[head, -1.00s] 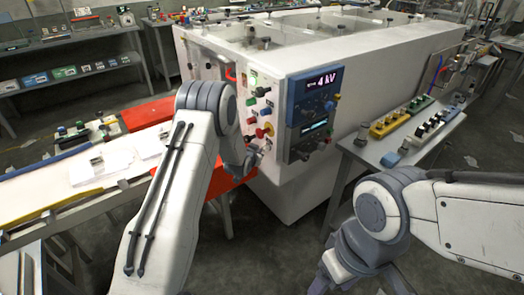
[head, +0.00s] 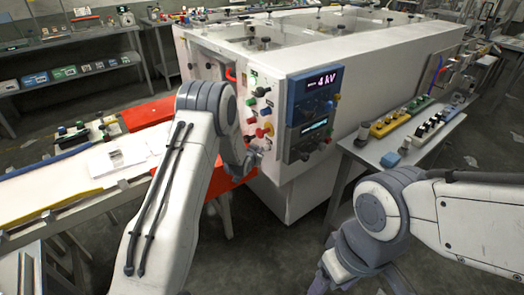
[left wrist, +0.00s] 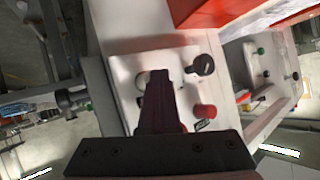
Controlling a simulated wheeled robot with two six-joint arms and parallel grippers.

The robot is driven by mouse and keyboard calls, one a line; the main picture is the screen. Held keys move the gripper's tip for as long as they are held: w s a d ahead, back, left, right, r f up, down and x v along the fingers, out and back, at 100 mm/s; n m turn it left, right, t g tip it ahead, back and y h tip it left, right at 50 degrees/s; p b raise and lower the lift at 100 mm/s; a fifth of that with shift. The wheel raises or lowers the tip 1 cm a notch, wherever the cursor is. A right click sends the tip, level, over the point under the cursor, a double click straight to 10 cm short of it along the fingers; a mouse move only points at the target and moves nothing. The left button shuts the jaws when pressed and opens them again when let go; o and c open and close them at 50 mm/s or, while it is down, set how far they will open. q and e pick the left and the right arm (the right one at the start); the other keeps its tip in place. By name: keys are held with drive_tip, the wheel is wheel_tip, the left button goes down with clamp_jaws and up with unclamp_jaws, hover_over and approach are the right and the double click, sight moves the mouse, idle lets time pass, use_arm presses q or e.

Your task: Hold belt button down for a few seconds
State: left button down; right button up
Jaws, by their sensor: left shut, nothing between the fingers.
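The white machine's control panel (head: 265,115) carries several coloured buttons and knobs. My left gripper (head: 252,160) is at the panel's lower part, partly hidden by my arm. In the left wrist view my left gripper (left wrist: 160,76) is shut and empty, its dark fingers over a small panel plate (left wrist: 120,75). A round button (left wrist: 142,79) shows beside the fingertips, partly hidden by them. A black knob (left wrist: 203,65) and a red button (left wrist: 205,111) sit to its right. I cannot tell which is the belt button or whether one is pressed.
The conveyor belt (head: 50,195) on the left carries white flat pieces (head: 115,153). A red block (head: 148,114) stands at the machine's side. A grey table (head: 375,150) with yellow and black button boxes is on the right. A blue display unit (head: 312,95) borders the panel.

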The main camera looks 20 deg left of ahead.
idle(0.5)
use_arm(q)
drive_tip(key=shift+s+a, duration=0.5)
drive_tip(key=shift+s, duration=0.15)
drive_tip(key=shift+s+a, duration=0.8)
drive_tip(key=shift+s, duration=0.2)
drive_tip(key=shift+s+a, duration=0.75)
drive_tip(key=shift+s, duration=0.25)
drive_tip(key=s+d+r+m+g+h, duration=0.1)
drive_tip(key=s+d+r+g, duration=0.3)
drive_tip(key=s+d, duration=0.45)
drive_tip(key=s+d+r+m+g+h, duration=0.1)
drive_tip(key=s+d+r+g, duration=0.1)
drive_tip(key=s+d+r, duration=0.65)
drive_tip(key=s+d+r+m+g, duration=0.1)
drive_tip(key=s+g, duration=0.1)
drive_tip(key=s, duration=0.7)
drive_tip(key=s+d+r+g, duration=0.1)
drive_tip(key=s+d+g, duration=0.1)
drive_tip(key=s, duration=0.7)
drive_tip(key=s+d+r+m+g+y, duration=0.1)
drive_tip(key=s+g, duration=0.1)
drive_tip(key=s, duration=0.7)
drive_tip(key=shift+d+m, duration=0.15)
drive_tip(key=shift+m, duration=0.15)
